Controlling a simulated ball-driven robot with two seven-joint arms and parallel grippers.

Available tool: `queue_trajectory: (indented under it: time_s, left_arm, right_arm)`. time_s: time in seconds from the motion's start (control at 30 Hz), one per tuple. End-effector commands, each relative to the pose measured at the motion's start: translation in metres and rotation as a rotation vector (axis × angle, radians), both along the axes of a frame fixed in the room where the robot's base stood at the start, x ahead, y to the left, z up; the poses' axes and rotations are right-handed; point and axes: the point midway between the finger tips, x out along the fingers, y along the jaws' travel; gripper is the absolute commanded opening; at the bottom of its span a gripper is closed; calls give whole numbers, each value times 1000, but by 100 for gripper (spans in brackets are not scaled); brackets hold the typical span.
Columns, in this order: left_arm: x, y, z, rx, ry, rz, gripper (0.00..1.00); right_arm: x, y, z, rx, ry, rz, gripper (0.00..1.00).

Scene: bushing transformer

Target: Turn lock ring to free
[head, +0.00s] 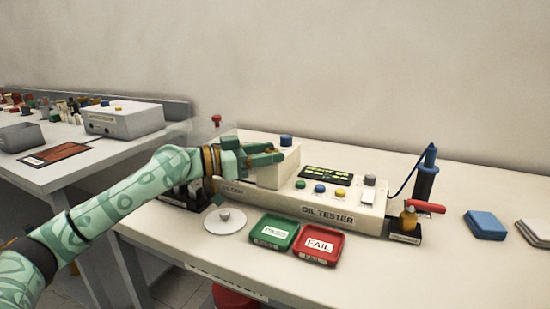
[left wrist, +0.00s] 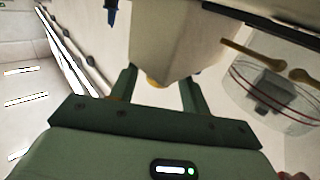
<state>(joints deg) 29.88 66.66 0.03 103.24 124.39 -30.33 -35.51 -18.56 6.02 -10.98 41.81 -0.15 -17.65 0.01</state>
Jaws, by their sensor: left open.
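The oil tester (head: 335,205) is a long cream bench unit with a screen and coloured knobs. My left gripper (head: 275,153) is open at its left part, with its fingers pointing right near the cream raised housing (head: 281,172). In the left wrist view, the two fingers of my left gripper (left wrist: 158,92) are apart, with a cream block (left wrist: 165,35) and a small brass-coloured part (left wrist: 156,80) between or beyond them. Contact cannot be told. I cannot pick out the lock ring with certainty. My right gripper is not in view.
A green PASS tray (head: 257,243) and a red FAIL tray (head: 303,255) lie in front of the tester. A white disc (head: 226,225) lies left of them. A clear vessel (left wrist: 272,95) with a red line is right of the fingers. Blue pads (head: 484,224) lie right.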

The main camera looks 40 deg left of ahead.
Motion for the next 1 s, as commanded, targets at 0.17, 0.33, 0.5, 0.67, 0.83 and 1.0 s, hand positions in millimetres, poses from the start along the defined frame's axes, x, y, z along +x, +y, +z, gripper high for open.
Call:
queue_trajectory:
  time_s: [0.17, 0.33, 0.5, 0.67, 0.83, 1.0]
  left_arm:
    - [10, -6, 2, 1, -3, 0, 47]
    - [13, -8, 2, 0, -1, 0, 47]
    - [13, -8, 1, 0, -1, -1, 47]
    - [13, -8, 1, 0, -1, -1, 8]
    - [12, -8, 2, 0, -1, 0, 4]
    - [11, -9, 6, -2, -3, 17, 4]
  right_arm:
    - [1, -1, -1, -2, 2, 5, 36]
    - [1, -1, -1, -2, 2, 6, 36]
    - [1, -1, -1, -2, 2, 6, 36]
    - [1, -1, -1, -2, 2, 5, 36]
    - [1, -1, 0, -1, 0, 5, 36]
    - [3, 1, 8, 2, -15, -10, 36]
